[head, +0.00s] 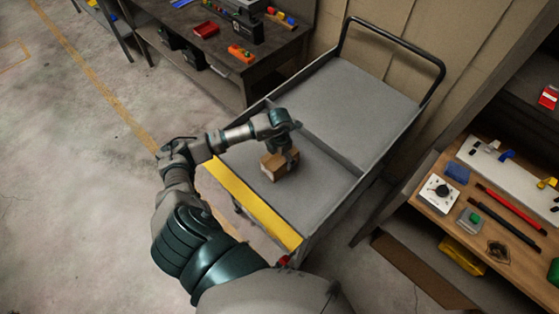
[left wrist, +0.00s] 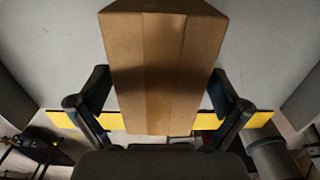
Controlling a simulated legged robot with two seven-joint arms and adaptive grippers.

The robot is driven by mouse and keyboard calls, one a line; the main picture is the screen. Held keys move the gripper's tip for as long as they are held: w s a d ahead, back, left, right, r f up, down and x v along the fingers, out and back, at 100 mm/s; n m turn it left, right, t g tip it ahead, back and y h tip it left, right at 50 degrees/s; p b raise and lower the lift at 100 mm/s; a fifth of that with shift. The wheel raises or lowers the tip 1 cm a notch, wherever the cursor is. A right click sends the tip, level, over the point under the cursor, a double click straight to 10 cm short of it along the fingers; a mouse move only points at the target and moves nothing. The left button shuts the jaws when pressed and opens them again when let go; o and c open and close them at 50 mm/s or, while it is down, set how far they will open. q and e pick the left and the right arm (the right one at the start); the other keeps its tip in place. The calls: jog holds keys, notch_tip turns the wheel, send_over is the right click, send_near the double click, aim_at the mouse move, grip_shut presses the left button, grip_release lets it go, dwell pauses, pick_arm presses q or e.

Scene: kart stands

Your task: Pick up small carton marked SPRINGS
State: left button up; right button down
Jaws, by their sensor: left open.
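A small brown carton (head: 275,167) sits on the near section of the grey cart deck. No marking is readable on it in either view. My left gripper (head: 289,150) is above the carton and partly covers it. In the left wrist view the carton (left wrist: 152,70) stands large between the two dark fingers of my left gripper (left wrist: 158,98). The fingers are open, one on each side of the carton, with a gap showing at both sides. My right gripper is not in view.
The cart (head: 372,90) has a divider across its deck, low side walls, a yellow front edge (head: 252,203) and a black handle. A dark workbench (head: 215,50) stands behind left. A wooden bench (head: 440,197) with tools and small boxes stands at right. The floor at left is clear.

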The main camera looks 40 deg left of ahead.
pick_arm(q)
notch_tip(320, 180, down, 3)
jog(key=shift+a+f, duration=0.1)
jog(key=shift+f, duration=0.1)
jog(key=c, duration=0.5)
jog(key=shift+s, duration=0.15)
jog(key=c, duration=0.8)
jog(key=shift+c, duration=0.3)
